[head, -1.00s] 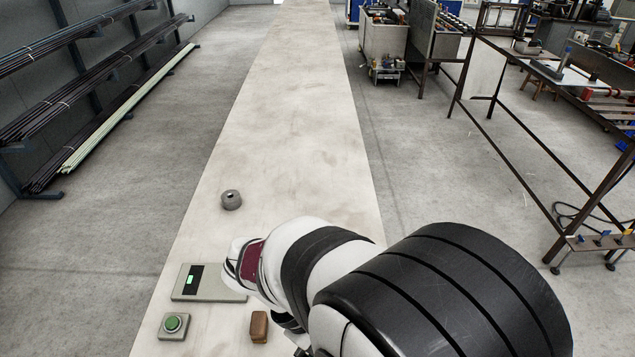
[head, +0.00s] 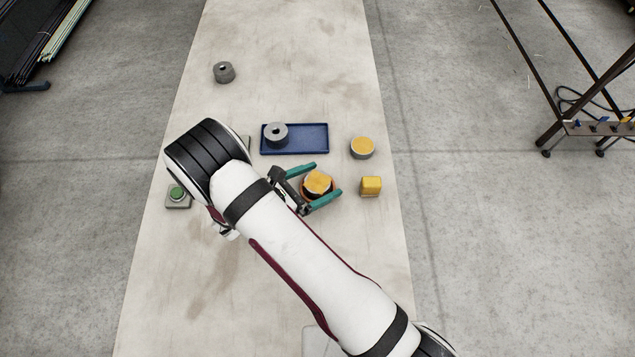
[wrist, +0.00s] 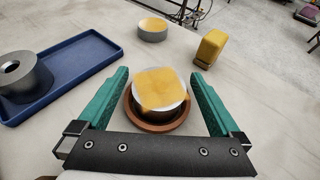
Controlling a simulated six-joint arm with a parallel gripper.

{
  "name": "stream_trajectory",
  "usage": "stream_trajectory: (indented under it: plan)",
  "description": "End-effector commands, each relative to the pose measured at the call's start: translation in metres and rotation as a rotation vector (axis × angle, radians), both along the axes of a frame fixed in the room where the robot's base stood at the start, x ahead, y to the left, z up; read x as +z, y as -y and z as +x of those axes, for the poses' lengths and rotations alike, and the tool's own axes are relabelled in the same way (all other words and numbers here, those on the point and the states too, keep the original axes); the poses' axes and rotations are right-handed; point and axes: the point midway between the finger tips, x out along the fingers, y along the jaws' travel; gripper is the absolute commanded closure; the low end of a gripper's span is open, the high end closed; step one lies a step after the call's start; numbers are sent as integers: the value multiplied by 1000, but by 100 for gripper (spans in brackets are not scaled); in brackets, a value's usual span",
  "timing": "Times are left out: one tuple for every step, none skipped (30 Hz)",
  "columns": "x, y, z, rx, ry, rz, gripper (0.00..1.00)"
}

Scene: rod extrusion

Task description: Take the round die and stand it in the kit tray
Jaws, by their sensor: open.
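A grey round piece with a yellow patch on top (head: 318,180) sits in a shallow brown round dish (wrist: 158,127). My gripper (head: 327,179) is open, with its teal fingers on either side of this piece; in the wrist view gaps show on both sides. The blue kit tray (head: 309,139) lies beyond, holding a grey cylinder with a central hole (head: 275,134) at its left end; the tray's right part is empty. A second yellow-topped round piece (head: 362,147) stands right of the tray. I cannot tell for certain which piece is the round die.
A yellow block (head: 371,186) stands right of my gripper. Another grey holed cylinder (head: 224,72) stands far left on the table. A green button box (head: 178,195) is at left, partly beside my arm.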

Motion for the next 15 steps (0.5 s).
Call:
stream_trajectory:
  plan:
    - [-5, 8, 5, -3, -3, -2, 0]
    - [-7, 12, 8, -3, -2, -1, 0]
    - [-9, 16, 11, -2, -2, 0, 0]
    - [-10, 18, 13, -3, -2, 0, 0]
    - [-11, 20, 15, -2, -1, 0, 0]
    - [-12, 21, 16, 0, -1, 1, 0]
    - [-12, 21, 16, 0, -1, 1, 0]
    - [-12, 21, 16, 0, -1, 1, 0]
    - [-12, 21, 16, 0, -1, 1, 0]
    - [-12, 21, 16, 0, -1, 1, 0]
    - [-12, 21, 16, 0, -1, 1, 0]
    - [-11, 20, 16, 0, -1, 1, 4]
    - [-11, 20, 16, 0, -1, 1, 9]
    - [-11, 20, 16, 0, -1, 1, 14]
    - [-11, 20, 16, 0, -1, 1, 22]
